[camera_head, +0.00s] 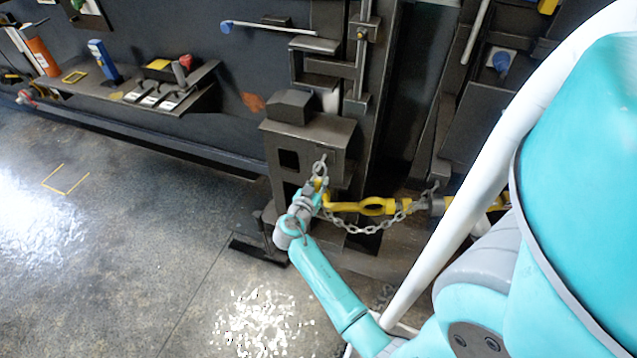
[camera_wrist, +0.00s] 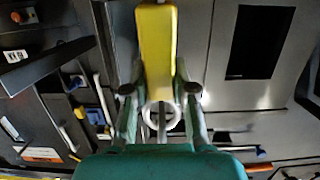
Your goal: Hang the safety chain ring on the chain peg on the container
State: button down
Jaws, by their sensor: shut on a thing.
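My gripper (camera_head: 316,190) is in front of the dark container's post. In the wrist view, its fingers (camera_wrist: 160,75) are shut on a yellow piece (camera_wrist: 155,45), with a pale ring (camera_wrist: 160,117) between the fingers nearer the palm. I take these as the safety chain ring and its grip. In the head view, the safety chain (camera_head: 365,228) sags to the right of my gripper, and a few links (camera_head: 320,167) show just above it. I cannot clearly pick out the chain peg; my gripper may cover it.
A yellow turnbuckle (camera_head: 374,206) runs right from beside my gripper. A dark box bracket (camera_head: 308,135) stands just above. A shelf (camera_head: 150,97) with small blue, yellow and red items is at upper left. The floor (camera_head: 130,220) at left is clear.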

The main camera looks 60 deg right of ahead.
jog(key=c, duration=0.9)
grip_release()
jog(key=shift+o, duration=0.2)
jog(key=v, duration=1.2)
